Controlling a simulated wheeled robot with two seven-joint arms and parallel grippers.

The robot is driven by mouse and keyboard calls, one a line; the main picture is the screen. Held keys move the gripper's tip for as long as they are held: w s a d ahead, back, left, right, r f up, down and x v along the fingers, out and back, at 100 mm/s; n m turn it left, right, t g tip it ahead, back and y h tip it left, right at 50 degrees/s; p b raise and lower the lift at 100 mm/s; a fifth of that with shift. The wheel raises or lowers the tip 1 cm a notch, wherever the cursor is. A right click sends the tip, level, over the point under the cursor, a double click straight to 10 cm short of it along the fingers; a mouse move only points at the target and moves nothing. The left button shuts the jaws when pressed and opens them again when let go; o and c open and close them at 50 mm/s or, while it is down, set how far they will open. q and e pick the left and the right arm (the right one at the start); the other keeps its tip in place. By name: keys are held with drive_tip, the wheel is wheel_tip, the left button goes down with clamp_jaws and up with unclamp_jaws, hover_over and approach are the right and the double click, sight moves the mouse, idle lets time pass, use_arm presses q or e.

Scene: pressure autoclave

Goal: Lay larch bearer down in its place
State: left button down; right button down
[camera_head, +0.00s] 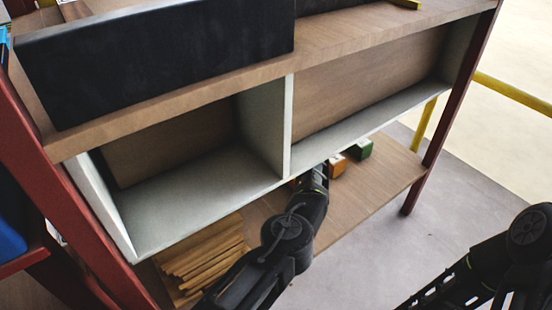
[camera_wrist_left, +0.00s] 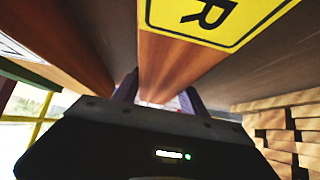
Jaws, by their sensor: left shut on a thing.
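My left gripper (camera_wrist_left: 158,95) is shut on a brown wooden bar, the larch bearer (camera_wrist_left: 172,65), in the left wrist view. In the head view my left arm reaches under the upper compartments to the lower shelf (camera_head: 370,196), and the fingertips are hidden. A yellow label (camera_wrist_left: 215,18) with a black letter R lies at the top of the wrist view; I cannot tell which surface carries it. Whether the bearer touches the shelf is unclear. My right arm shows at the lower right of the head view; its gripper is out of frame.
An orange-ended block (camera_head: 338,165) and a green-ended block (camera_head: 360,149) sit beside the arm on the lower shelf. A stack of wooden strips (camera_head: 205,262) lies to the left. White compartments (camera_head: 215,195) hang close above. Red posts (camera_head: 455,110) bound the rack.

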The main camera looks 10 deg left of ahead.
use_arm(q)
drive_tip(key=shift+f, duration=0.1)
drive_tip(key=shift+f, duration=0.1)
drive_tip(key=c, duration=0.6)
unclamp_jaws()
drive_tip(key=shift+f, duration=0.15)
drive_tip(key=shift+d+r, duration=0.1)
drive_tip(key=shift+r, duration=0.3)
drive_tip(key=p+v, duration=0.1)
drive_tip(key=v, duration=0.1)
drive_tip(key=p+v, duration=0.1)
drive_tip(key=v, duration=0.1)
drive_tip(key=p+v, duration=0.1)
drive_tip(key=v, duration=0.1)
drive_tip(key=shift+s+d+f, duration=0.15)
drive_tip(key=shift+d+f, duration=0.1)
drive_tip(key=shift+f, duration=0.1)
drive_tip(key=s+d+p, duration=0.1)
drive_tip(key=s+d, duration=0.1)
drive_tip(key=s+d+p, duration=0.1)
drive_tip(key=s+d, duration=0.1)
drive_tip(key=d, duration=0.1)
drive_tip(key=s+d+p, duration=0.1)
drive_tip(key=s+d, duration=0.2)
drive_tip(key=shift+f, duration=0.3)
